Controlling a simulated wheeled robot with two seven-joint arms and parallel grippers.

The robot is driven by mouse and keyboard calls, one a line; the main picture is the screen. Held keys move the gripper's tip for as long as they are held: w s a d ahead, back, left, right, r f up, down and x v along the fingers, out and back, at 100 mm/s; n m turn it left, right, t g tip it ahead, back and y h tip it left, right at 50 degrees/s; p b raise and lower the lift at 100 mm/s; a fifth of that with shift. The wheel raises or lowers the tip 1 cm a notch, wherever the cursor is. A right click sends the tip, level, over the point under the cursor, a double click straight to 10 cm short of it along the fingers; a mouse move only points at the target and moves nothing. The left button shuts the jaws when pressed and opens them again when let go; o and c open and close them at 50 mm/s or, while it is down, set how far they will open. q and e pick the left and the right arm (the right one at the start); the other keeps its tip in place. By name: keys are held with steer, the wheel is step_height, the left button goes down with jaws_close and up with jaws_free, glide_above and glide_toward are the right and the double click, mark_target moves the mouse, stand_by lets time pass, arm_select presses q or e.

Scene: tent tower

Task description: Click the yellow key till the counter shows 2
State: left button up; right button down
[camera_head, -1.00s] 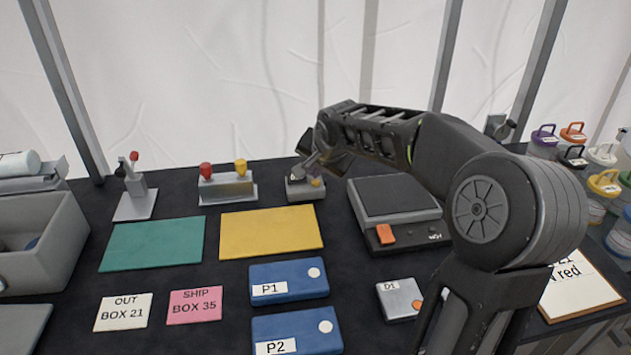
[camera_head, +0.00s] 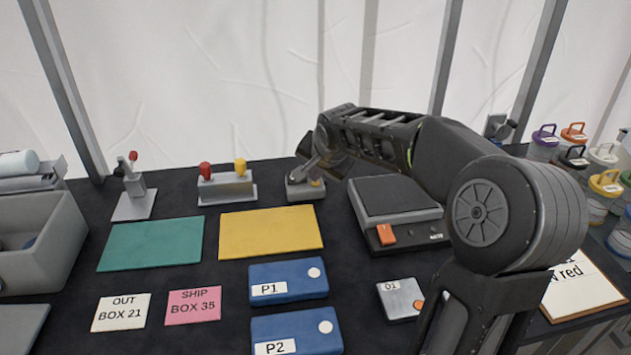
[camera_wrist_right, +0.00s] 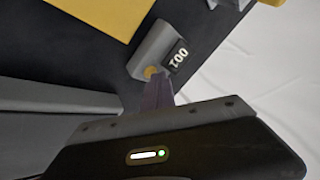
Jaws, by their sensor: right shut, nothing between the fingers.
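The counter device is a small grey box (camera_head: 305,190) at the back middle of the table. It also shows in the right wrist view (camera_wrist_right: 147,48). Its round yellow key (camera_wrist_right: 150,72) is on the near face there, and beside it a dark display (camera_wrist_right: 177,57) seems to read 001, turned in the picture. My right gripper (camera_head: 313,178) is shut and empty, pointing down at the box. In the wrist view its fingertips (camera_wrist_right: 154,88) are right at the key and overlap its edge; I cannot tell whether they touch it. My left gripper is out of view.
A scale (camera_head: 396,200) stands right of the counter device under my arm. A stand with red and yellow knobs (camera_head: 227,188) is to its left. A yellow mat (camera_head: 270,232) and blue boxes (camera_head: 288,282) lie in front. Several lidded jars stand at far right.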

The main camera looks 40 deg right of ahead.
mark_target(316, 184)
steer(key=shift+r, duration=0.1)
steer(key=shift+r+p, duration=0.6)
steer(key=shift+r, duration=0.2)
steer(key=shift+r, duration=0.1)
step_height(316, 184, up, 5)
steer(key=p, duration=0.3)
stand_by(2.5)
